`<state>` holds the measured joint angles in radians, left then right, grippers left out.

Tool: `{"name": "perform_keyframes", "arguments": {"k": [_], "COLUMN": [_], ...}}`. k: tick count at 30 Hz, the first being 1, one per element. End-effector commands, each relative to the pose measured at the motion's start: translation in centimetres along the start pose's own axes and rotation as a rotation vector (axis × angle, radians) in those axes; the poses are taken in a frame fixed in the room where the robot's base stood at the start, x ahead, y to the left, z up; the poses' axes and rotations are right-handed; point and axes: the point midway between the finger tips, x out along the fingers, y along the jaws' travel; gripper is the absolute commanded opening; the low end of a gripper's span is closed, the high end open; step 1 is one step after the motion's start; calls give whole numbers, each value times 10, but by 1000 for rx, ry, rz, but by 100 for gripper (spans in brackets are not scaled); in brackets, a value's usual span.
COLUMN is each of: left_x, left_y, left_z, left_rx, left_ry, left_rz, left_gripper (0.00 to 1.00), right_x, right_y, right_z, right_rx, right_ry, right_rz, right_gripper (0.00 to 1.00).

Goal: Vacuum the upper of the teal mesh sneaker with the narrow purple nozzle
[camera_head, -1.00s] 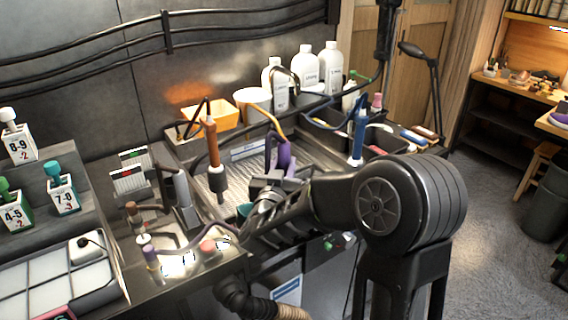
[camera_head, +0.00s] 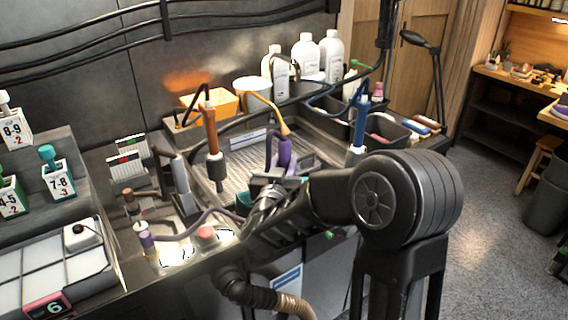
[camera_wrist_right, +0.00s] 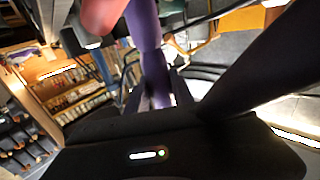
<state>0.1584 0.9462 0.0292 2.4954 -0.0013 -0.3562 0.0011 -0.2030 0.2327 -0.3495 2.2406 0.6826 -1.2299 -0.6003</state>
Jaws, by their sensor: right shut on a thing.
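My right gripper (camera_head: 270,182) is shut on the purple nozzle (camera_head: 285,153), which stands up from the jaws over the front of the metal wash tray. A small teal patch (camera_head: 243,201), perhaps the teal mesh sneaker, shows just left of the gripper. My arm hides the rest of it, so I cannot tell whether the nozzle touches it. My left gripper is not in view.
A brown-handled tool (camera_head: 211,135) and a blue-handled tool (camera_head: 360,125) stand upright beside the wash tray (camera_head: 222,178). White bottles (camera_head: 306,58), an orange bin (camera_head: 208,106) and a white tub stand behind. Numbered blocks (camera_head: 58,178) sit on steps at left.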

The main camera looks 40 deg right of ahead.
Motion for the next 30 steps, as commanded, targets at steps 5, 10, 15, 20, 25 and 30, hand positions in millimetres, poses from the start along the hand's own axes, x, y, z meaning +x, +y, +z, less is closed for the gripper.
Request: {"name": "perform_keyframes", "arguments": {"k": [5,10,15,20,25,30], "left_x": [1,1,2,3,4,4], "left_y": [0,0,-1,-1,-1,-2], "left_z": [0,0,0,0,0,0], "left_rx": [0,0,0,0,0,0], "left_ry": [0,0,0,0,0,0], "left_rz": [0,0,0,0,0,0], "left_gripper": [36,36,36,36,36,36], "right_x": [4,8,11,15,18,20], "right_y": [5,9,13,17,21,24], "right_z": [0,0,0,0,0,-1], "right_rx": [1,1,1,1,1,1], "right_ry": [1,1,1,1,1,1], "right_rz": [1,1,2,1,2,1], "right_gripper": [0,0,0,0,0,0]}}
